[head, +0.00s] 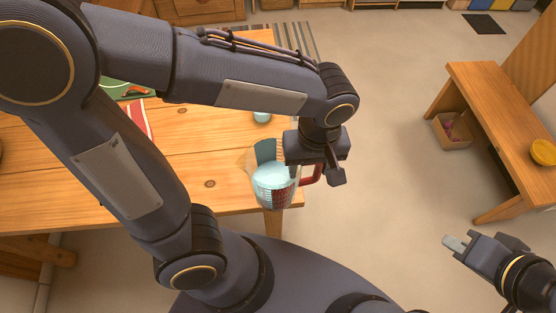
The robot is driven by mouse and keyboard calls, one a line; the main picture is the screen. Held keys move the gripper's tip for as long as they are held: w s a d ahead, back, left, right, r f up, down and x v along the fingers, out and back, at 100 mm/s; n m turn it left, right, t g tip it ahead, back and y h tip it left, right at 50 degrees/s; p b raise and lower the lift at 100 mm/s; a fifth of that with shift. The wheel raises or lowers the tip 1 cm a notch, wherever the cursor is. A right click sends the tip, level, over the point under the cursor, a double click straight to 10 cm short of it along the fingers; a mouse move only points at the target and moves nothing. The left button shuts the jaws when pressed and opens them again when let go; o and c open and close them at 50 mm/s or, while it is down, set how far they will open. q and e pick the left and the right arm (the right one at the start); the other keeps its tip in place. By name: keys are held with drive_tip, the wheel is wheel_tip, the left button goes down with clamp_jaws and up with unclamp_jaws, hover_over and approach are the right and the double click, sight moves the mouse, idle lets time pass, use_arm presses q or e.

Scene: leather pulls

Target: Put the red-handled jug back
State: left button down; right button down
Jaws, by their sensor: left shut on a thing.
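The jug (270,179) has a pale blue top, a patterned body with dark red and teal patches, and a red handle (312,175) on its right side. It is at the right end of the wooden table (190,172). My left gripper (326,172) is over the handle and shut on the jug there; its fingers partly hide the handle. I cannot tell whether the jug's base touches the table. My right gripper (456,245) is at the lower right, over bare floor, away from the jug. Its finger gap does not show clearly.
A small light blue cup (262,117) stands behind the jug on the table. A green item (125,88) and a red striped cloth (138,122) lie to the left. A wooden bench (500,125) with a yellow bowl (543,152) stands at right, a box (452,133) beneath. Open floor lies between.

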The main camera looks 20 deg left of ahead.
use_arm(q)
drive_tip(key=w+a+f, duration=0.7)
drive_tip(key=w+f, duration=0.2)
drive_tip(key=f, duration=0.3)
drive_tip(key=shift+w+a+p, duration=0.15)
drive_tip(key=shift+a+p, duration=0.15)
drive_tip(key=shift+p, duration=0.1)
drive_tip(key=shift+f, duration=0.2)
drive_tip(key=c, duration=0.6)
unclamp_jaws()
